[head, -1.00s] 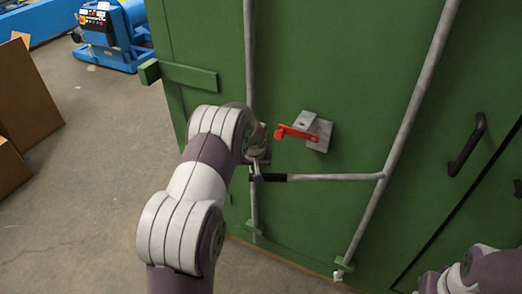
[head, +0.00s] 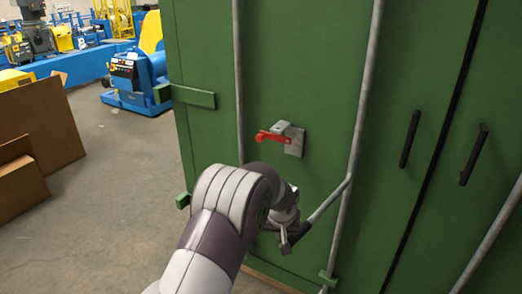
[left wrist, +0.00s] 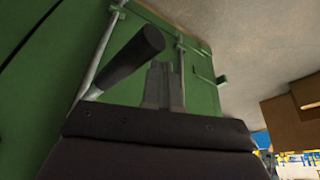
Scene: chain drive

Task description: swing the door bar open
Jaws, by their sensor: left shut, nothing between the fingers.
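The door bar (head: 327,202) is a grey lever with a black grip (head: 298,234). It joins a vertical rod on the green door and slants out from the door face. In the left wrist view the black grip (left wrist: 132,58) points toward the camera, just left of the fingers. My left gripper (left wrist: 163,72) is shut and empty beside the grip; I cannot tell whether they touch. In the head view my left arm hides part of the gripper. A red latch (head: 268,136) on a grey bracket (head: 295,140) sits above, clear of the bar. My right gripper is out of view.
The green container doors (head: 330,60) carry vertical rods and two black handles (head: 410,138). Brown boxes (head: 40,125) stand at the left, with a blue machine (head: 140,80) behind. The concrete floor (head: 110,190) between is clear.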

